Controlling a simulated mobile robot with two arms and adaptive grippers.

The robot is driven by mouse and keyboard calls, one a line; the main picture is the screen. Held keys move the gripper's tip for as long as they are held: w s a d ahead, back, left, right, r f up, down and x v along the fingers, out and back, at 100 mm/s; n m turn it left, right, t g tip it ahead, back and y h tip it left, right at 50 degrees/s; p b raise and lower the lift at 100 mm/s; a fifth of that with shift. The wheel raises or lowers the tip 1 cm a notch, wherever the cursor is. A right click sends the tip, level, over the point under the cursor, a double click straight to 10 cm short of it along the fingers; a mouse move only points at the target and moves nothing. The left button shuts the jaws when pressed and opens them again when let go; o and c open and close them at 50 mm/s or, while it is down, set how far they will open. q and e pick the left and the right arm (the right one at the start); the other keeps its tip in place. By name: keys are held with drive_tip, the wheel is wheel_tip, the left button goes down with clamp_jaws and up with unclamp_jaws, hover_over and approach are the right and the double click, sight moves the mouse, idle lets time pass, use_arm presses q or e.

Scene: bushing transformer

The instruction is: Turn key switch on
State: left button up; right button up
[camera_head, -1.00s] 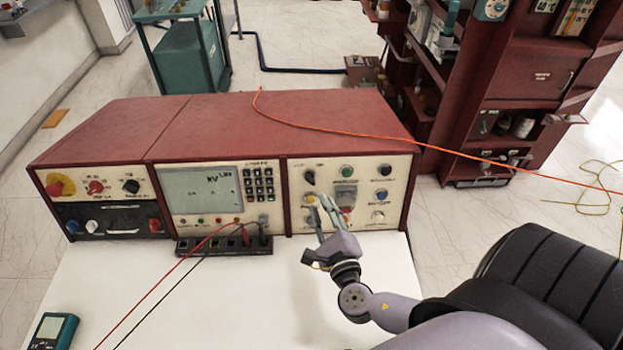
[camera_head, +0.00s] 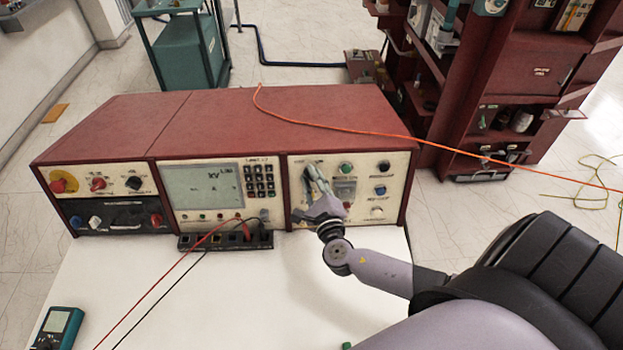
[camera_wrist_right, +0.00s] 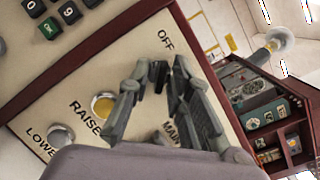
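The control console (camera_head: 235,115) has a red top and a pale right-hand panel (camera_head: 350,218). A dark switch (camera_head: 306,176) is at that panel's upper left, mostly hidden by my right gripper (camera_head: 315,174). In the right wrist view the fingers of my right gripper (camera_wrist_right: 160,70) stand apart with a narrow gap, tips close to the panel just below the word OFF. My left gripper is not in view.
An orange cable (camera_head: 440,148) crosses the console top. The white table (camera_head: 190,300) is largely clear.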

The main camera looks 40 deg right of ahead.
clamp_jaws()
